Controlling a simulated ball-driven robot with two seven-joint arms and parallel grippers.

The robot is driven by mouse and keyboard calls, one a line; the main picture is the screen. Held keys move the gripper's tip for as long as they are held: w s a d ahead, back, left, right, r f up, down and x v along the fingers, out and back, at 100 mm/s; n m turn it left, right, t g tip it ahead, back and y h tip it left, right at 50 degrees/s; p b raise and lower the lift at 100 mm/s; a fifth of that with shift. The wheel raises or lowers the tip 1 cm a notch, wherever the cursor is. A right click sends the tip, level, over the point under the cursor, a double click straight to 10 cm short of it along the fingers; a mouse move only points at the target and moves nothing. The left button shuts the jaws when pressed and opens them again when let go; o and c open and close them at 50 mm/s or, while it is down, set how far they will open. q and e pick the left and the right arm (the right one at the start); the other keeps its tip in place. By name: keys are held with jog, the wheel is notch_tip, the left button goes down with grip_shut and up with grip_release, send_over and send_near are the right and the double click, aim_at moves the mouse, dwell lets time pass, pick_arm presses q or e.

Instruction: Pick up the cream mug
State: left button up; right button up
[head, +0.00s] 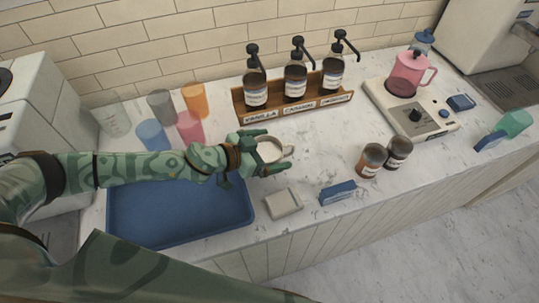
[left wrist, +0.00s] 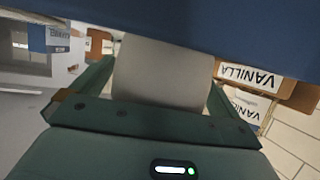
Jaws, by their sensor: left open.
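The cream mug (head: 269,153) stands on the white marble counter near the middle of the head view, its open top facing up. My left gripper (head: 277,149) reaches in from the left, with its two green fingers apart on either side of the mug. The fingers hide part of it, and I cannot tell whether they touch it. In the left wrist view a plain grey-beige surface, seemingly the mug (left wrist: 160,72), fills the gap between the fingers of the left gripper (left wrist: 160,75). My right gripper is not in view.
A blue tray (head: 180,232) lies below my left arm. Coloured cups (head: 190,127) stand behind it. A wooden rack (head: 293,111) of syrup pumps is behind the mug. A beige block (head: 284,204), blue item (head: 338,193) and two jars (head: 371,161) sit towards the front and right.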

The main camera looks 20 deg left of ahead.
pick_arm(q)
jog(key=shift+s+a, duration=0.1)
jog(key=shift+c, duration=0.9)
jog(key=c, duration=1)
jog(key=shift+r, duration=0.1)
